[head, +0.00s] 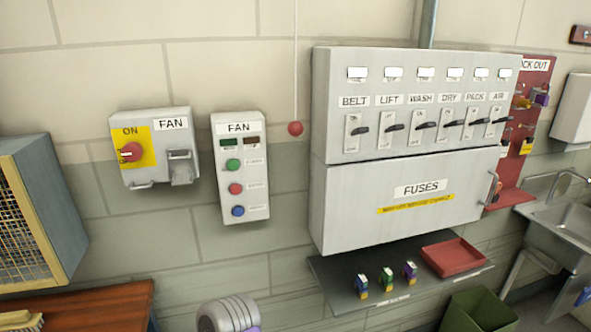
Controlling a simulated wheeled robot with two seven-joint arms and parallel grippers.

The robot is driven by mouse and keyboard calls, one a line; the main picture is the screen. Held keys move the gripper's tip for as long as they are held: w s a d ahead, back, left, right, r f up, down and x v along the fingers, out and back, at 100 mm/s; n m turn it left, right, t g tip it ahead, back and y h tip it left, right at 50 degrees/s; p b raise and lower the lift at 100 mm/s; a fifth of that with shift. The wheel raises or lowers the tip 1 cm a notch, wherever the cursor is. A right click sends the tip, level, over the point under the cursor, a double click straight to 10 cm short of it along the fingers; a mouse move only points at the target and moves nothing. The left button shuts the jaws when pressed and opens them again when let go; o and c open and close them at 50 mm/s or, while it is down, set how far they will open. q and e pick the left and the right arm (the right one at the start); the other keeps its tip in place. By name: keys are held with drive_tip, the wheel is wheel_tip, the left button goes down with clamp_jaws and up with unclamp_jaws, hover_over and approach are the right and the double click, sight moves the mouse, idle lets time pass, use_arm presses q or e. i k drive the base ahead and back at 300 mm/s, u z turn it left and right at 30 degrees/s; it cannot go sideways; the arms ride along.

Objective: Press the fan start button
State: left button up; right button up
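The fan control box (258,196) is a pale upright box on the wall, labelled FAN. It has a green button (233,165) at the top, a red button (235,189) below it and a blue button (238,211) at the bottom. The small labels beside the buttons are too small to read. To its left is a grey fan switch box (152,116), also labelled FAN, with a red rotary knob (131,152) on a yellow plate marked ON. Neither of my grippers is in view, and nothing covers the buttons.
A large fuse cabinet (345,205) with several black-handled switches stands right of the fan box. A red ball (295,128) hangs on a cord between them. Below are a dark shelf (335,272) with a red tray (452,245), and a wooden bench (90,310) at lower left.

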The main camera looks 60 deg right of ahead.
sight(233, 165)
drive_tip(key=z, duration=1.55)
drive_tip(key=k, duration=1.35)
drive_tip(key=z, duration=0.5)
drive_tip(key=i, duration=0.65)
drive_tip(key=z, duration=0.65)
drive_tip(key=i, duration=0.85)
drive_tip(key=u, duration=0.8)
drive_tip(key=i, duration=0.6)
drive_tip(key=u, duration=0.6)
